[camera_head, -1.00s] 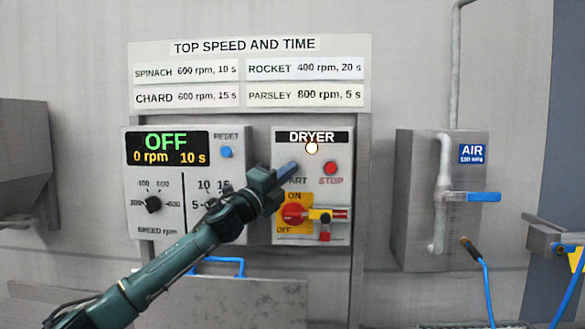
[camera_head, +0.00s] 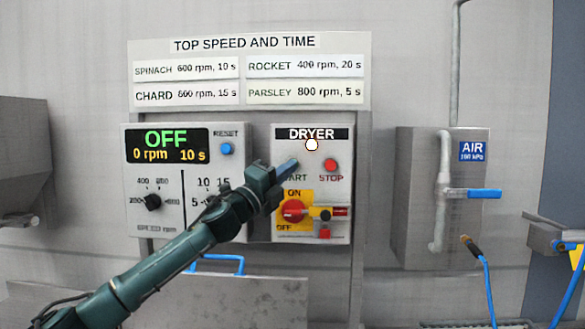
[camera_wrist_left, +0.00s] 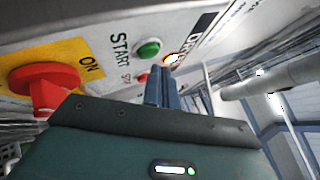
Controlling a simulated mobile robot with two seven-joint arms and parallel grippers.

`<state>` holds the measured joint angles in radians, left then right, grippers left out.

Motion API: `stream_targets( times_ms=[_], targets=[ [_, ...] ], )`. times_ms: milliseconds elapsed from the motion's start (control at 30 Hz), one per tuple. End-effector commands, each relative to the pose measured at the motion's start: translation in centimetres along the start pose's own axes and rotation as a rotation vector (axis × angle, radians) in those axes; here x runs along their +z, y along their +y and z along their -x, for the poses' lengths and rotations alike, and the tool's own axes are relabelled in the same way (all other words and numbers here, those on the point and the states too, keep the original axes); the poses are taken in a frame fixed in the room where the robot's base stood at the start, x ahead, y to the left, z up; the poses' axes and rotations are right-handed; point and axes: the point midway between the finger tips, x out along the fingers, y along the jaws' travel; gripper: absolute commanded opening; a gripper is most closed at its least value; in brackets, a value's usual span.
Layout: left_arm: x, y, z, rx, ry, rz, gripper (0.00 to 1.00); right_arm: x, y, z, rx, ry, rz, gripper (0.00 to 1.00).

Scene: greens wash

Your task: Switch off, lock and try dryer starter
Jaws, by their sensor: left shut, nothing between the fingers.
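The dryer starter box (camera_head: 345,180) is on the wall panel, with a lit white lamp (camera_head: 312,145) under its DRYER label and a red STOP button (camera_head: 330,167). Its red rotary switch (camera_head: 293,212) sits on a yellow ON/OFF plate. My left gripper (camera_head: 288,165) is shut and empty in front of the START label. It hides the green START button (camera_wrist_left: 148,48), which the left wrist view shows beside the fingers; contact is unclear. My right gripper is out of view.
The speed control box (camera_head: 185,225), display reading OFF and 0 rpm, is left of the starter, partly behind my left arm. A speed and time chart (camera_head: 250,44) hangs above. A grey air box (camera_head: 420,200) with a blue-handled valve (camera_head: 484,195) is to the right.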

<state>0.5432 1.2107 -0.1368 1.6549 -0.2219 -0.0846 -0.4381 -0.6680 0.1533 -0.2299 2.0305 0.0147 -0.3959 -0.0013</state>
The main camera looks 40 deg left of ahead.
Motion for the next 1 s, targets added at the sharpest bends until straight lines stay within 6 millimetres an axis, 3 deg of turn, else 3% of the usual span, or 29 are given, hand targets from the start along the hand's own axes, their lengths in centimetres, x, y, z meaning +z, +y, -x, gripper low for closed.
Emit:
stream_targets(
  times_ms=[167,600,1000],
  targets=[
    [-0.1,0.0,0.2,0.0,0.0,-0.001,0.0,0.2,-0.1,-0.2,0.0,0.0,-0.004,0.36],
    [-2.3,-1.8,3.2,0.0,0.001,-0.004,0.0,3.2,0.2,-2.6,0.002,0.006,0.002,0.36],
    [-2.6,-2.3,3.6,0.001,0.0,0.0,0.0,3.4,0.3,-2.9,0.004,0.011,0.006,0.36]
  ],
)
